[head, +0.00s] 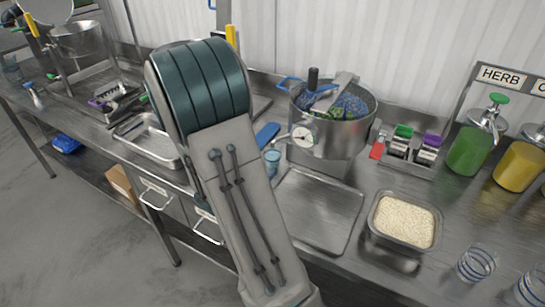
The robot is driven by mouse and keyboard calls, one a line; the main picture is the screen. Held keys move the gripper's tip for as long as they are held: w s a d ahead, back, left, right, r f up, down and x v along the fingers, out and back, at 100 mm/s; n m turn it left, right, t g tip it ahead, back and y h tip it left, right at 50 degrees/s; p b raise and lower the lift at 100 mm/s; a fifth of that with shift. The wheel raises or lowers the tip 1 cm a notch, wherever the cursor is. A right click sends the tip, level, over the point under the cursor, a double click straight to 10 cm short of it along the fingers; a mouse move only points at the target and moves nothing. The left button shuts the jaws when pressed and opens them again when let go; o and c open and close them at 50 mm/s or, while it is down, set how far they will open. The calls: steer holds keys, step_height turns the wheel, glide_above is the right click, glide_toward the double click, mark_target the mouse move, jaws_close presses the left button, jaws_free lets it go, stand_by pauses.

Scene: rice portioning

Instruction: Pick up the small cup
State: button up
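A small clear bluish cup (272,163) stands on the steel counter just right of my arm, left of the big pot. Two larger clear glasses with blue bands stand at the right front: one glass (477,263) shows whole, and another glass (533,288) is cut by the picture edge. Which of these the task calls the small cup is not marked; the one by my arm looks smallest. My arm crosses the middle of the view and hides part of the counter. My gripper does not show, so its opening and contents are hidden.
A steel pot (330,143) with a dial holds blue and green things. A flat tray (318,212) lies empty in front. A pan of rice (405,222) is right of it. Green (467,150) and yellow (520,165) pump jars stand at right. A shallow pan (150,139) is at left.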

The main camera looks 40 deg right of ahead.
mark_target(271, 159)
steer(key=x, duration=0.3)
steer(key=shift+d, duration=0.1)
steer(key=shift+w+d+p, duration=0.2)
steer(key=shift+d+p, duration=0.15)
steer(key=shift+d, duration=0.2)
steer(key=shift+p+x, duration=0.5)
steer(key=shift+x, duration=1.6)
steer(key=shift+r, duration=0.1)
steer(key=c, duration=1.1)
